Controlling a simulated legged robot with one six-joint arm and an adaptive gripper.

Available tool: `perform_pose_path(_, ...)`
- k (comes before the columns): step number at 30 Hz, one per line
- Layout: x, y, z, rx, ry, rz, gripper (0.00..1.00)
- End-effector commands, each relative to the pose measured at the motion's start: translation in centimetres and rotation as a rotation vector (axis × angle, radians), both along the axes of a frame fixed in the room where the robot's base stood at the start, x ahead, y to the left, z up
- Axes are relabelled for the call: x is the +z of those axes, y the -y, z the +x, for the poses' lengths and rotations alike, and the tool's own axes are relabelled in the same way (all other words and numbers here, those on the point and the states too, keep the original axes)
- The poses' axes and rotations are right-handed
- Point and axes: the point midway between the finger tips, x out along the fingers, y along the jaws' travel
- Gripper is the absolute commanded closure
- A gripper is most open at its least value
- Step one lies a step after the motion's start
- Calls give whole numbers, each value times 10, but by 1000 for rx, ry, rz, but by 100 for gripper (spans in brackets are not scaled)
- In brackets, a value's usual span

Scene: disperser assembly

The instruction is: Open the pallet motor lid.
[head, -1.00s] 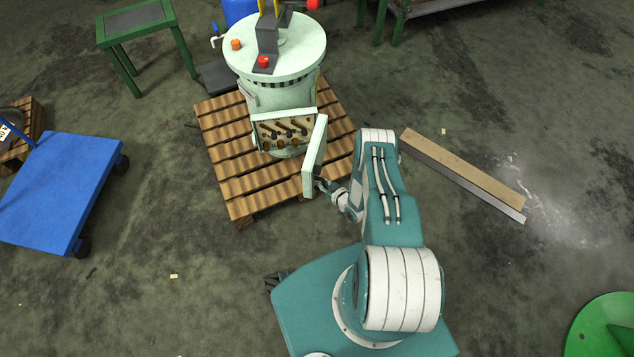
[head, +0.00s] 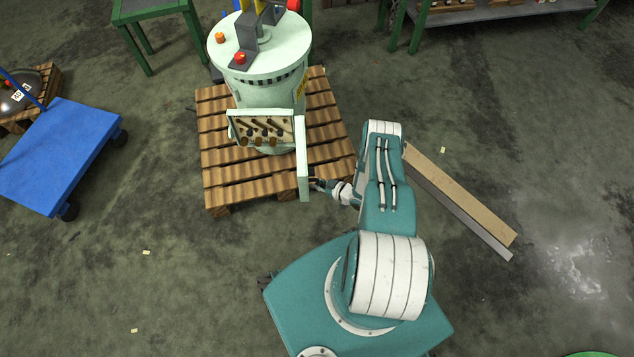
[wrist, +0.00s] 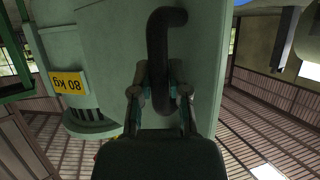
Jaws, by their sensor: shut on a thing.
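The pale green motor (head: 265,92) stands upright on a wooden pallet. Its lid (head: 302,160) is swung out to the right of the terminal box (head: 262,129), which shows its inner terminals. In the head view the lid stands roughly square to the box front. My gripper (head: 318,185) is at the near end of the lid, on its outer right side. In the wrist view my gripper (wrist: 161,100) is shut on a dark curved handle (wrist: 160,50) on the lid's face. The handle's lower end is hidden between the fingers.
A wooden pallet (head: 222,188) lies under the motor. A blue cart (head: 60,155) stands at the left, a green-legged table (head: 150,12) at the back left. Long boards (head: 465,200) lie on the floor at right. The floor in front of the pallet is mostly clear.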

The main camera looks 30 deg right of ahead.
Motion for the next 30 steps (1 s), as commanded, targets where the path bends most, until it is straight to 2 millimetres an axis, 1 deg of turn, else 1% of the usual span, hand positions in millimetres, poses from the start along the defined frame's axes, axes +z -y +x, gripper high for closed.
perform_pose_path(16, 1, 4, 2, 2, 3, -2, 100)
perform_pose_path(17, 1, 4, 2, 3, 5, -2, 70)
perform_pose_path(18, 1, 4, 2, 3, 5, -2, 52)
perform_pose_path(19, 1, 4, 2, 3, 5, -2, 43)
perform_pose_path(30, 0, 3, 0, 4, 2, 1, 43)
